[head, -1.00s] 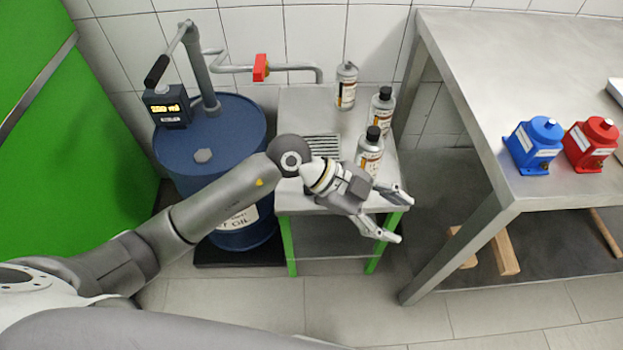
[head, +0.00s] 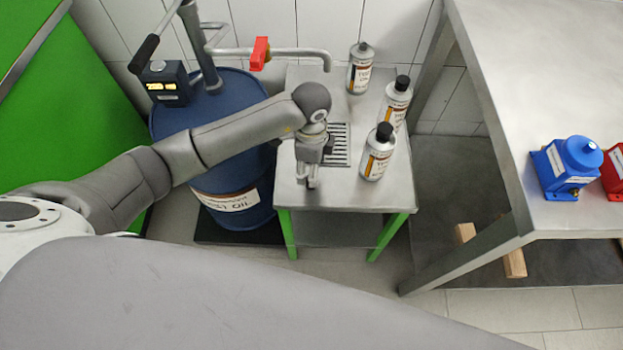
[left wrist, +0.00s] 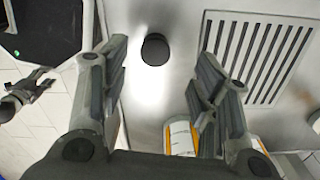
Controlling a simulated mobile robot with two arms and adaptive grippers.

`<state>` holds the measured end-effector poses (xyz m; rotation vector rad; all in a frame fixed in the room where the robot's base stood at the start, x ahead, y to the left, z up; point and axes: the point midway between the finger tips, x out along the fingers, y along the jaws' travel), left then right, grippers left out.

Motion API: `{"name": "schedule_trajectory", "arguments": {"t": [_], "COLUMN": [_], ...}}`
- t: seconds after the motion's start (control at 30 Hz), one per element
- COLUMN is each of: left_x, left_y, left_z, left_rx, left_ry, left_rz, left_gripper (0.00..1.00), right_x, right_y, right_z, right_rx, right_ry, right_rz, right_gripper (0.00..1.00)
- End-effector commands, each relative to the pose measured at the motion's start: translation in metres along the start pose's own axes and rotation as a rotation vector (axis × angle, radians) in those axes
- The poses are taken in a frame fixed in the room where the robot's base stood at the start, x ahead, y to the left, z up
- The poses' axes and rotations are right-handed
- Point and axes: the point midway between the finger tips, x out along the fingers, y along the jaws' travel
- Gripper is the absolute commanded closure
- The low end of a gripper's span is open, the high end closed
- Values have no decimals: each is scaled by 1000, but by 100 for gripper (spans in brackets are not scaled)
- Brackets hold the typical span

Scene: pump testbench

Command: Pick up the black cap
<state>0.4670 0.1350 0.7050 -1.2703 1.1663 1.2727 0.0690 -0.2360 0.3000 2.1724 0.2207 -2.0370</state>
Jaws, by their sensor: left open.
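The loose black cap (left wrist: 155,48) lies on the bare metal top of the small table, in the left wrist view. It shows between the two fingers of my left gripper (left wrist: 163,56), which is open and empty above it. In the head view my left gripper (head: 307,183) points down over the left front part of the table, left of the grate. The cap cannot be made out there. A gripper, likely my right one (left wrist: 44,78), shows small over the floor at the left of the wrist view; its jaws are unclear.
The small table (head: 345,197) carries a grate (head: 341,145), two black-capped bottles (head: 377,156) (head: 397,100) and a bottle without a black cap (head: 359,72). A blue drum (head: 215,100) stands left. A larger bench (head: 500,95) with a blue pump (head: 567,165) stands right.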

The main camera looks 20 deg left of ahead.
Motion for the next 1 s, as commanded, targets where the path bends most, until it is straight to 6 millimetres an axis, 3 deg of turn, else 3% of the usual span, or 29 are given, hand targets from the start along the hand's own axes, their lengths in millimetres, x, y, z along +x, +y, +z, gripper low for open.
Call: {"name": "schedule_trajectory", "arguments": {"t": [0.4, 0.67, 0.93, 1.0], "left_x": [50, 53, 53, 53], "left_y": [6, 6, 6, 6], "left_z": [-1, -1, -1, -1], "left_rx": [1, 1, 1, 1], "left_ry": [2, 1, 2, 2], "left_rz": [1, 0, 0, 0], "left_gripper": [44, 44, 76, 80], "right_x": [-2, -2, -2, -2], "right_y": [3, 3, 2, 2], "right_z": [-26, -24, -16, -16], "right_rx": [0, -1, -1, -1], "right_ry": [40, 36, 24, 24], "right_rz": [4, 4, 2, 2], "right_gripper": [56, 56, 56, 56]}}
